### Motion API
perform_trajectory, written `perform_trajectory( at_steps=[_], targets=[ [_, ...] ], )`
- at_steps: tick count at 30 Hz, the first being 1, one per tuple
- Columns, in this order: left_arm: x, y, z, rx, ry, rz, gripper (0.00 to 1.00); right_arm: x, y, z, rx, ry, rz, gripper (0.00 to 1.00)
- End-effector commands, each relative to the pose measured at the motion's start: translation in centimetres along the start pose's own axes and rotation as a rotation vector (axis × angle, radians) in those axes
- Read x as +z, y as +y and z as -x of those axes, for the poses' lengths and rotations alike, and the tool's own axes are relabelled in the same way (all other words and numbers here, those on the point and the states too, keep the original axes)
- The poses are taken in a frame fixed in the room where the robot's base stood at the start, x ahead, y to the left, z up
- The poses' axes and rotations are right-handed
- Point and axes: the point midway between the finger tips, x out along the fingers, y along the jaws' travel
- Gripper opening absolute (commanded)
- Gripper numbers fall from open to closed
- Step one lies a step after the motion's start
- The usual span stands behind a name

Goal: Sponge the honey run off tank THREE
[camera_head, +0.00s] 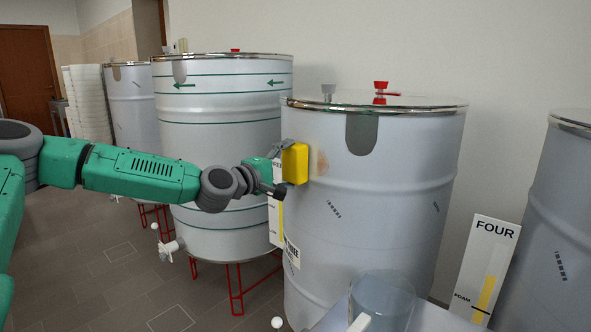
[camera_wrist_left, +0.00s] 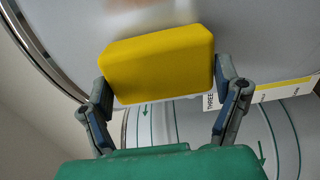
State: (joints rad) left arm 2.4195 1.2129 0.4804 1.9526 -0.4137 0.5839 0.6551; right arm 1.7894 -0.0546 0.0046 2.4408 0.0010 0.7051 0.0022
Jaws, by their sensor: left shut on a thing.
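Tank THREE (camera_head: 385,200) is the large grey steel drum right of centre, with a partly covered THREE label (camera_head: 291,252) low on its left side. A faint brownish honey smear (camera_head: 320,163) shows on its upper wall; a blurred brown patch (camera_wrist_left: 145,8) shows at the top of the left wrist view. My left gripper (camera_head: 282,168) is shut on a yellow sponge (camera_head: 296,163), which also fills the middle of the left wrist view (camera_wrist_left: 158,65). The sponge is at the tank wall, just left of the smear; I cannot tell whether it touches. My right gripper is out of view.
A green-banded tank (camera_head: 222,140) on a red stand is behind to the left, with a tap (camera_head: 168,245). A clear container (camera_head: 383,300) stands low in front of tank THREE. A FOUR sign (camera_head: 488,262) and another tank (camera_head: 560,220) are at right.

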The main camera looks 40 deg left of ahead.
Motion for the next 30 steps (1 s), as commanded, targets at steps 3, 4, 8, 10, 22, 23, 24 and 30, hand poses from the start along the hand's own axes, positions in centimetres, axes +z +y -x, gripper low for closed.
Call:
perform_trajectory(
  at_steps=[3,4,8,10,22,23,24,30],
  targets=[
    [-0.9,0.0,0.1,0.002,0.005,0.001,0.57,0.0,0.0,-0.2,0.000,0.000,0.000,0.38],
    [-1.0,0.1,0.1,0.003,0.006,0.001,0.57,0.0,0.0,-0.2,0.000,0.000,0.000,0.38],
    [-1.3,0.1,0.0,0.003,0.008,0.001,0.52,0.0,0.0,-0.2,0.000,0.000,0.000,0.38],
    [-1.3,0.1,0.0,0.004,0.008,0.001,0.52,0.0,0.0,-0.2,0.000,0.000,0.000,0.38],
    [-1.2,0.5,2.4,0.005,0.006,0.004,0.47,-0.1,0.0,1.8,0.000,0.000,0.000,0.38],
    [-1.2,0.5,2.7,0.004,0.006,0.004,0.47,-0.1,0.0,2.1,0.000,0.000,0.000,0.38],
    [-1.2,0.5,3.1,0.004,0.006,0.004,0.47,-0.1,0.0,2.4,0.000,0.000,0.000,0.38],
    [-0.8,0.6,5.0,0.002,0.003,0.001,0.47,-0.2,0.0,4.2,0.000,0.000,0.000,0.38]
  ],
)
